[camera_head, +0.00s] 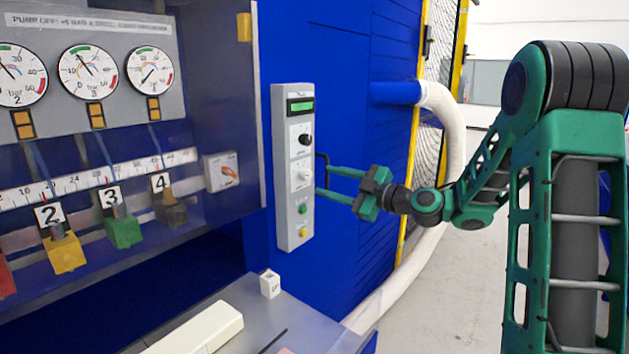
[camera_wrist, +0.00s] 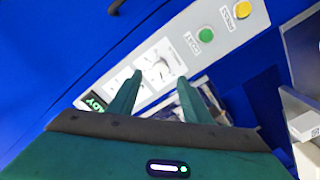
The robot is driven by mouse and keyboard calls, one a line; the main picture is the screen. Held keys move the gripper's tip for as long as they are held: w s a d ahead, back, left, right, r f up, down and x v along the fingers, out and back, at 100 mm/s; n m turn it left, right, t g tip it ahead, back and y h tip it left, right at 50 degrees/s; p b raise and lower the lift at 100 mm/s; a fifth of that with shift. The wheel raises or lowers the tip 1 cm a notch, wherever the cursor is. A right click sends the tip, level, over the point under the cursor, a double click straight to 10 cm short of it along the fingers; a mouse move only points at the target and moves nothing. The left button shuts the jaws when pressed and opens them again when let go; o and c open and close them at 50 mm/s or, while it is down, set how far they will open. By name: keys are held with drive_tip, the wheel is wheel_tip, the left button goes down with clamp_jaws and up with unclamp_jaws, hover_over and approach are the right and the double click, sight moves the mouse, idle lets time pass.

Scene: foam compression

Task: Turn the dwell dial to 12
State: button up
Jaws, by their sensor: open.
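A tall grey control panel (camera_head: 293,218) stands on the blue wall. It carries a dark knob (camera_head: 305,139) on an upper white plate and a pale knob (camera_head: 303,169) on a lower white plate. I cannot read which one is the dwell dial or where its pointer stands. My gripper (camera_head: 323,179) is open and empty, its fingertips at the panel's right side near the pale knob; contact is unclear. In the wrist view, my gripper (camera_wrist: 160,77) points at the white plates on the panel (camera_wrist: 120,62), and the fingers partly hide that area.
The panel has a lit green display (camera_head: 300,105), a green button (camera_head: 303,208) and a yellow button (camera_head: 303,231). Gauges (camera_head: 88,72) and coloured numbered blocks (camera_head: 124,229) are at left. A white hose (camera_head: 452,130) hangs behind my arm. Open floor lies at right.

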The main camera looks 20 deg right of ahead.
sight(310, 176)
drive_tip(key=x, duration=0.6)
drive_tip(key=shift+a, duration=0.1)
drive_tip(key=c, duration=1.1)
drive_tip(key=shift+o, duration=0.2)
